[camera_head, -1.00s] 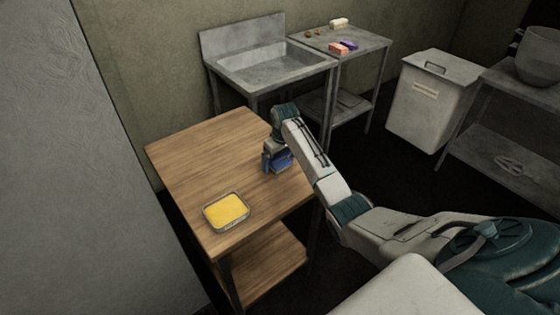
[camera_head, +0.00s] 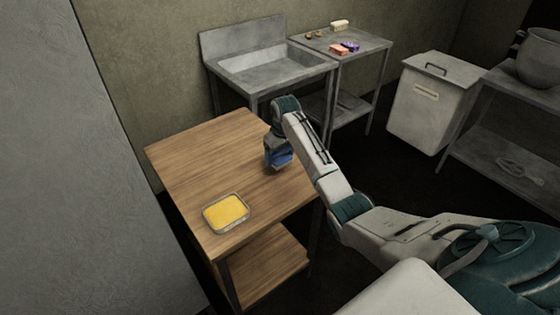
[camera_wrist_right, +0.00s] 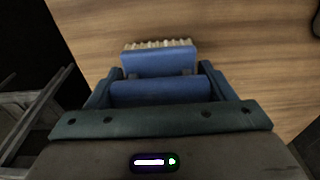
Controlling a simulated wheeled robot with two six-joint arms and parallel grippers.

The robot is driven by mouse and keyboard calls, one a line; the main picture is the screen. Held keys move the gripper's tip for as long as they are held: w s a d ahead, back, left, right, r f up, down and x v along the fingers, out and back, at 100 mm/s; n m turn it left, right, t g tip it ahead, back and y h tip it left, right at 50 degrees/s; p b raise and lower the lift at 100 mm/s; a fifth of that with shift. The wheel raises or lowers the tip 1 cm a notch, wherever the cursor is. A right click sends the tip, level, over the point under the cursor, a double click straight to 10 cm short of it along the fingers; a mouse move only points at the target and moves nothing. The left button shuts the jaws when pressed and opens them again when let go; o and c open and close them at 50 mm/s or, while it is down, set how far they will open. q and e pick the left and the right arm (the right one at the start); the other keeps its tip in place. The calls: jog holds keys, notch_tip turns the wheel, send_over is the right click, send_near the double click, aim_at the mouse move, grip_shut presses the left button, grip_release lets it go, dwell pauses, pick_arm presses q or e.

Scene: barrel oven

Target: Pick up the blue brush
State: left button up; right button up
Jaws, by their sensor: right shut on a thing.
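The blue brush (camera_wrist_right: 160,64) shows in the right wrist view, with pale bristles pointing away from my gripper. My right gripper (camera_wrist_right: 160,78) is shut on it, a finger on each side. In the head view the brush (camera_head: 282,161) shows as a small blue shape under my right gripper (camera_head: 276,156), over the right part of the wooden table (camera_head: 205,160). I cannot tell whether the bristles touch the table top. My left gripper is not in view.
A tray with a yellow filling (camera_head: 226,212) is on the table's front part. A metal sink (camera_head: 265,70) and a side table with small items (camera_head: 365,48) stand behind. A lidded white bin (camera_head: 428,115) is to the right.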

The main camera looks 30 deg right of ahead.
jog(key=s+a, duration=0.2)
jog(key=a, duration=0.1)
jog(key=s+a+r+b, duration=0.1)
jog(key=s+a, duration=0.2)
jog(key=a, duration=0.1)
jog(key=s+a+r+b, duration=0.1)
jog(key=s+a, duration=0.1)
jog(key=a, duration=0.2)
jog(key=shift+s, duration=0.15)
jog(key=shift+s+a+r+p, duration=0.3)
jog(key=shift+s+a+p, duration=0.35)
jog(key=shift+a+p, duration=0.15)
jog(key=shift+s+a, duration=0.25)
jog(key=shift+a, duration=0.05)
jog(key=shift+f, duration=0.1)
jog(key=shift+o, duration=0.9)
jog(key=shift+c, duration=0.2)
